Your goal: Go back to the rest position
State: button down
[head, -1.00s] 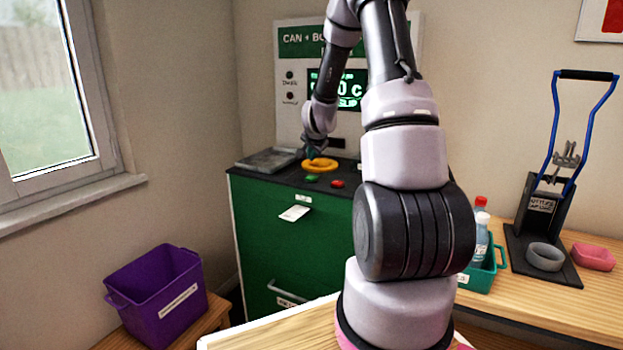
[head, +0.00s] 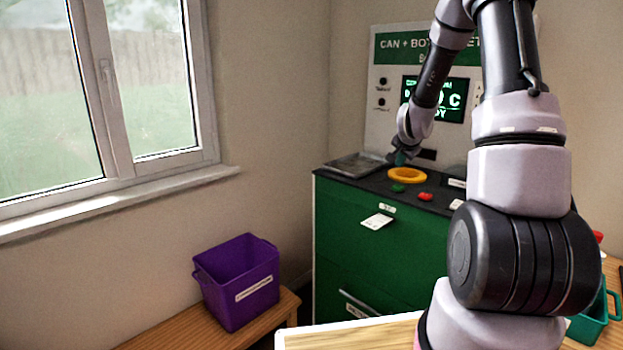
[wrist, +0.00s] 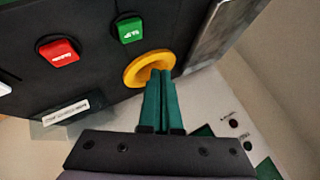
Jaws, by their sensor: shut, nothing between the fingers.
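My gripper (wrist: 161,88) shows in the wrist view with its two green fingers together, shut and empty. Its tips point at the yellow ring (wrist: 150,66) on the machine's dark top; I cannot tell whether they touch it. In the head view my gripper (head: 401,158) is small and partly hidden, just behind and above the yellow ring (head: 407,175). My arm stretches across the right side of the head view to the machine.
The green machine (head: 365,240) has a green button (head: 398,188), a red button (head: 425,197) and a lit screen (head: 450,90). A purple bin (head: 235,285) stands on a wooden bench at lower left. A teal crate (head: 597,325) is partly hidden behind my arm.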

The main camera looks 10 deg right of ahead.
jog(key=s+a+r+n+y, duration=0.1)
jog(key=s+a+r+n, duration=0.1)
jog(key=s+a+r, duration=0.5)
jog(key=s+a+r+n+y, duration=0.2)
jog(key=s+a+r, duration=0.4)
jog(key=r, duration=0.4)
jog(key=s+a+r+n, duration=0.2)
jog(key=s, duration=0.9)
jog(key=s+a+r+n+g+y, duration=0.1)
jog(key=s+a+r+n, duration=0.1)
jog(key=s, duration=0.9)
jog(key=shift+s+a+r+g+y, duration=0.15)
jog(key=shift+s+r+g+y, duration=0.15)
jog(key=shift+s, duration=0.05)
